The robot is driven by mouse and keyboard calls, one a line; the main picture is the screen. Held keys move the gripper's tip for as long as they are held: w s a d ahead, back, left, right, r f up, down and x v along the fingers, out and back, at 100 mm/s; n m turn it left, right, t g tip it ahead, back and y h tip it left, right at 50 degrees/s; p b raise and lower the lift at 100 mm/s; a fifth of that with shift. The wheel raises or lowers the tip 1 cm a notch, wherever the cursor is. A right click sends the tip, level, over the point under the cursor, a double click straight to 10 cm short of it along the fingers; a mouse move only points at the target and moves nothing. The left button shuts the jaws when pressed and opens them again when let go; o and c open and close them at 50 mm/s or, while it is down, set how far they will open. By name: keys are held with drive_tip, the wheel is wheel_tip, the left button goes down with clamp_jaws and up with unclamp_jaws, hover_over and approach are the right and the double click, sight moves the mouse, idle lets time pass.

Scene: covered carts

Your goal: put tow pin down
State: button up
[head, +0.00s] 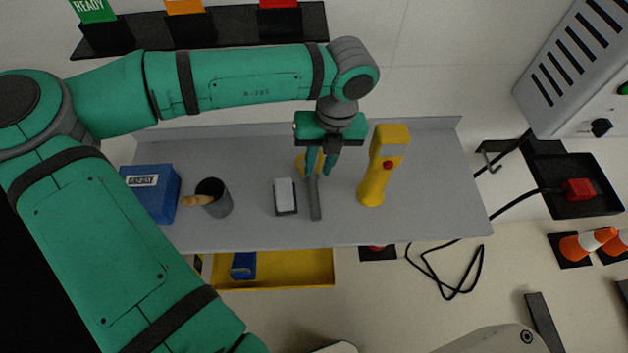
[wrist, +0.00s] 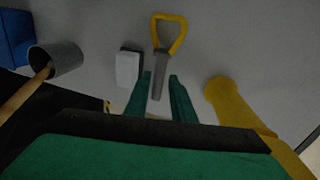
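The tow pin is a grey rod (head: 315,203) with a yellow loop handle. It lies on the grey worktop (head: 435,190), its loop partly hidden behind my fingers in the head view. My gripper (head: 319,173) is above the pin and points down at the worktop. Its two green fingers (wrist: 162,82) are apart, with the rod seen between them and gaps on both sides. I see no contact between fingers and pin.
A white block on a dark base (head: 285,191) lies just left of the pin. A yellow handheld device (head: 376,178) stands close on the right. A grey cup (head: 219,200) with a wooden handle and a blue box (head: 154,199) are farther left. The worktop's right end is bare.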

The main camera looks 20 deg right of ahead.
sight(314, 186)
drive_tip(key=shift+a+f, duration=0.2)
drive_tip(key=shift+f, duration=1.1)
drive_tip(key=shift+a+f, duration=0.2)
drive_tip(key=shift+f, duration=1.05)
drive_tip(key=shift+a+f, duration=0.2)
drive_tip(key=shift+f, duration=1.1)
drive_tip(key=shift+c, duration=0.2)
clamp_jaws()
